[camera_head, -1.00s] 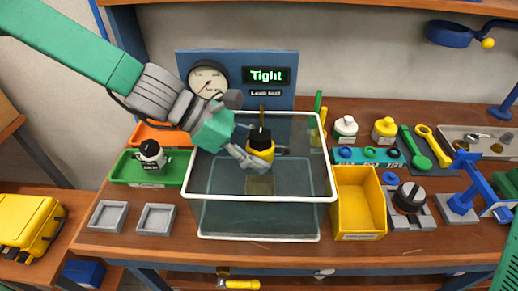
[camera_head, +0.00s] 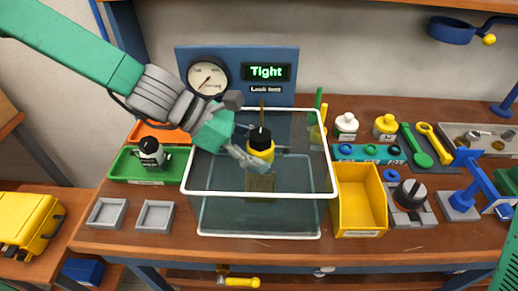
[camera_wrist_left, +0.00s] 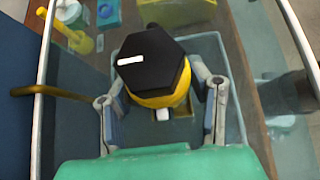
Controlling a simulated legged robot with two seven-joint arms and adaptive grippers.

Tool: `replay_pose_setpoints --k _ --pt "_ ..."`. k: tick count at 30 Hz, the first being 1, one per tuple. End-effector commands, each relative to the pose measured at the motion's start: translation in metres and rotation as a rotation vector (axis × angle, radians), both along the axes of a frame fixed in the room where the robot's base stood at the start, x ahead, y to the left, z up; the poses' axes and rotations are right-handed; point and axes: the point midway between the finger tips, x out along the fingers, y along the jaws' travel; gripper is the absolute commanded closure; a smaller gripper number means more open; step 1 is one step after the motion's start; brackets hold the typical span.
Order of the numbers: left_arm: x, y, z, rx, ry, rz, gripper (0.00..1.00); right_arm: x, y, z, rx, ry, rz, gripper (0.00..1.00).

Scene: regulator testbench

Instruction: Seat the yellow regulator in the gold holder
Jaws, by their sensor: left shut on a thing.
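The yellow regulator (camera_head: 261,147), with a black hexagonal cap, is inside the glass tank, roughly upright. In the left wrist view, the regulator (camera_wrist_left: 160,66) shows its cap from above with a white mark. My left gripper (camera_head: 256,160) reaches in over the tank's left side and is shut on the regulator; its fingers sit on either side of the yellow body in the wrist view (camera_wrist_left: 162,98). The gold holder (camera_head: 260,186) shows dimly in the tank below the regulator. The regulator partly hides it, so I cannot tell whether they touch. My right gripper is not in view.
The tank's white rim (camera_head: 260,194) surrounds the held regulator. A brass tube (camera_wrist_left: 50,91) stands near it. A yellow bin (camera_head: 359,205) adjoins the tank on the right. A green tray (camera_head: 140,169) with a white-and-black regulator (camera_head: 149,151) is on the left. A display reads "Tight" (camera_head: 266,72).

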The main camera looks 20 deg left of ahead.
Motion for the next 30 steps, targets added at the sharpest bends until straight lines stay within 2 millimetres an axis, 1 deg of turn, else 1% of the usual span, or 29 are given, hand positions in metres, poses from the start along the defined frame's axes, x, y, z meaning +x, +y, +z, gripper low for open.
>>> replay_pose_setpoints --k 9,25,26,27,30 --pt "0.0002 -0.0003 -0.0063 -0.002 -0.001 -0.001 1.00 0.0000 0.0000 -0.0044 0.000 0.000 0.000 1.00" --pt "0.0000 0.0001 -0.0072 0.000 0.001 0.000 1.00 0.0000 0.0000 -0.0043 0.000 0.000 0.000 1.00" --pt "0.0000 0.0002 -0.0073 0.000 0.001 0.000 0.44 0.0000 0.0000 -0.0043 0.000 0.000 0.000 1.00" --pt "-0.0001 0.0001 -0.0073 -0.001 0.002 0.000 0.31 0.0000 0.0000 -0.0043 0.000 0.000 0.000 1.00" --pt "-0.0002 0.0002 -0.0076 -0.001 0.002 0.000 0.31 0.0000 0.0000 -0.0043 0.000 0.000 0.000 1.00"
